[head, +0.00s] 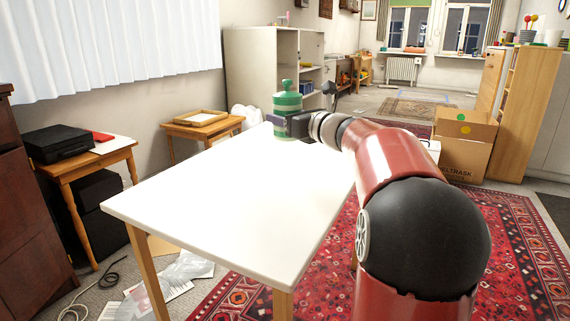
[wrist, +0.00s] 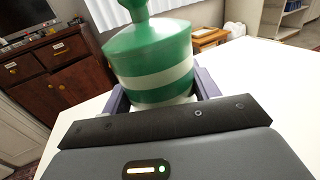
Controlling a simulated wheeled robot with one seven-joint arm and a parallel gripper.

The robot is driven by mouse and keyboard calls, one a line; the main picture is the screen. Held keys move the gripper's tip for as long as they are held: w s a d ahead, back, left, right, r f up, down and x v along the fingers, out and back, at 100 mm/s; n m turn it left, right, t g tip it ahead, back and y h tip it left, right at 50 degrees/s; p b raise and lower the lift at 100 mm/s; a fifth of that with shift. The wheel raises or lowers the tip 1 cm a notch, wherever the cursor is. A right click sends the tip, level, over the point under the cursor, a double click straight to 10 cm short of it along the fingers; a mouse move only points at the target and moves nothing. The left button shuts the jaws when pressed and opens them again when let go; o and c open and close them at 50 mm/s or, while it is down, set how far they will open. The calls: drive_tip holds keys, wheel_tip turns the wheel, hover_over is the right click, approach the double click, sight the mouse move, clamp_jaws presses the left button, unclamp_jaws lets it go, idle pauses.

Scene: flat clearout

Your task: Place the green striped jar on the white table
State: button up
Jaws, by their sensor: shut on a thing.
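The green striped jar (head: 287,104) has a knobbed lid and pale bands. It is upright at the far end of the white table (head: 215,205) in the head view. My gripper (head: 280,123) is shut on the jar. In the wrist view the jar (wrist: 153,62) sits between the two purple-grey fingers, and the gripper body hides its lower part. The white tabletop (wrist: 265,95) shows around it. I cannot tell whether the jar's base touches the tabletop or is slightly above it.
The rest of the white tabletop is bare. A small wooden table with a tray (head: 200,118) stands behind it. A side table with a black case (head: 58,143) is at left. A cardboard box (head: 464,145) stands at right. Papers (head: 185,268) and a cable lie on the floor.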

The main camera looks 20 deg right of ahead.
wheel_tip(320, 180, down, 11)
drive_tip(key=shift+r+b, duration=0.2)
drive_tip(key=shift+b, duration=0.8)
drive_tip(key=shift+f, duration=0.2)
drive_tip(key=o, duration=1.1)
drive_tip(key=shift+o, duration=0.2)
drive_tip(key=shift+r, duration=0.1)
